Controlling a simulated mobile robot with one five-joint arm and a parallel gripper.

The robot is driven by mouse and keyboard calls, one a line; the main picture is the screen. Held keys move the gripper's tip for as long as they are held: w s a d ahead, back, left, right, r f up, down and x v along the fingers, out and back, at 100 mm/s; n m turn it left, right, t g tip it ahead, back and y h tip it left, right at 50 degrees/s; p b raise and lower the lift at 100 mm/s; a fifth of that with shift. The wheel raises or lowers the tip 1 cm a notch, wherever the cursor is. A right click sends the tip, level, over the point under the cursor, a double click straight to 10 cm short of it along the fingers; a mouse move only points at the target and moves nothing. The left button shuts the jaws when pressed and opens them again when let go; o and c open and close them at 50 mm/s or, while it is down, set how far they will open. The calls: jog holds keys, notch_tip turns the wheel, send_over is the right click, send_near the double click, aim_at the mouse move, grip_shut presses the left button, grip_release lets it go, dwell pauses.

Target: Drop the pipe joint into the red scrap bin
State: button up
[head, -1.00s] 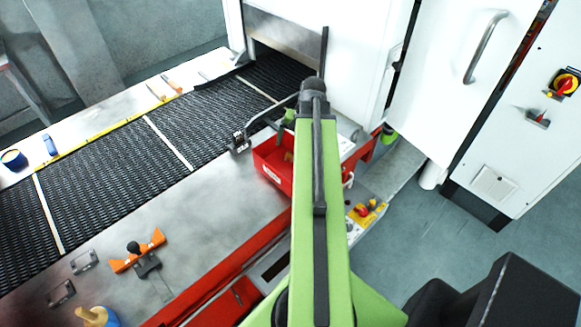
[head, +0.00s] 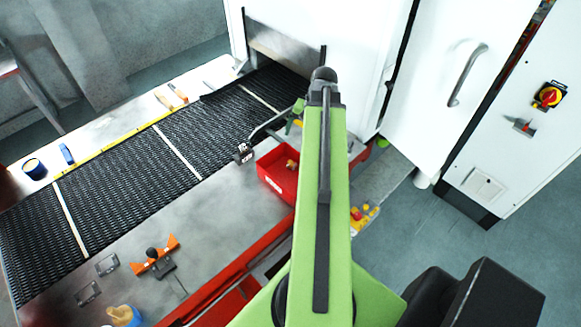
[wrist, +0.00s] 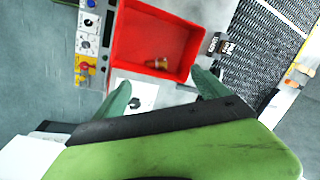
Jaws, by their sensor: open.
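The red scrap bin (head: 270,182) stands on the steel table beside the belt in the head view. It also shows in the wrist view (wrist: 130,60), seen into from above. The brass pipe joint (wrist: 158,63) lies on the bin's floor, near one wall. In the head view it is a small brownish piece (head: 291,165) inside the bin. My gripper (wrist: 163,90) is open and empty, its green fingers spread wide near the bin's edge and apart from the pipe joint. My arm hides most of the gripper in the head view.
The black mesh belt (head: 120,180) runs into the white machine (head: 355,60). A dark block with a label (head: 243,152) stands between belt and bin. An orange fixture (head: 154,257) sits at front left. A control panel (wrist: 88,35) is left of the bin in the wrist view.

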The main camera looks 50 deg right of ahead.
jog(key=p+v, duration=0.2)
jog(key=v, duration=0.2)
dwell(0.3)
